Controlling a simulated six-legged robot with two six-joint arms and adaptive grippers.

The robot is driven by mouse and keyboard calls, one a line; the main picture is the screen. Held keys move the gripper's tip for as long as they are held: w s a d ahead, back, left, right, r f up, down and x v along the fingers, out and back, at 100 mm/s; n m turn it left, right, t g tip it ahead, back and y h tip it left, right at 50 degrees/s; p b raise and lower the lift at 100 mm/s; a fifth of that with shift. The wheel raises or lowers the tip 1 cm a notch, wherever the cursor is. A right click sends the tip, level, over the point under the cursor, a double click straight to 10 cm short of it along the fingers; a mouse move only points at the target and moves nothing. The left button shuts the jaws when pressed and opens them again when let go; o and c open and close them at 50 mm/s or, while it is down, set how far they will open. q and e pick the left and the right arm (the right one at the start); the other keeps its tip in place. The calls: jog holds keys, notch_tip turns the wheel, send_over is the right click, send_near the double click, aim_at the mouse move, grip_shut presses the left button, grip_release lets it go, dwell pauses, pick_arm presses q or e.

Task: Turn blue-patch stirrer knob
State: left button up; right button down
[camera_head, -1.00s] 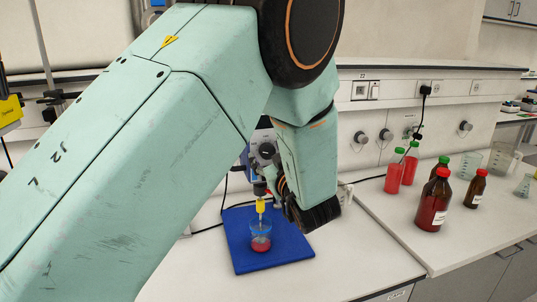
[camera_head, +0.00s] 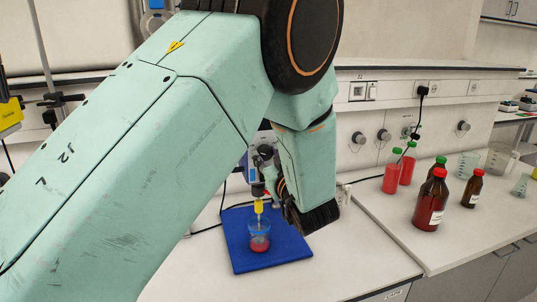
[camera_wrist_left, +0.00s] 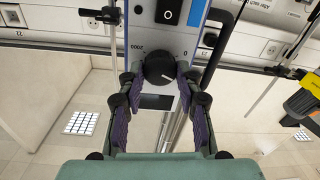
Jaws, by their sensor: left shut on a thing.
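The stirrer (camera_wrist_left: 150,40) is a pale grey overhead unit with a blue patch (camera_wrist_left: 196,12) beside its black switch in the left wrist view. Its round black knob (camera_wrist_left: 160,68) has a white pointer line and sits between the purple-padded fingers of my left gripper (camera_wrist_left: 160,78), which is shut on it. A dark display lies just below the knob. My right gripper is in neither view.
Brown bottles (camera_head: 431,203) and red bottles (camera_head: 391,178) stand on the right bench. The white bench front is clear.

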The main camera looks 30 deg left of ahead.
pick_arm(q)
jog(key=shift+m+p, duration=0.3)
jog(key=shift+m, duration=0.3)
jog(key=o, duration=1.2)
jog(key=shift+c, duration=0.2)
jog(key=shift+r, duration=0.1)
notch_tip(320, 180, up, 10)
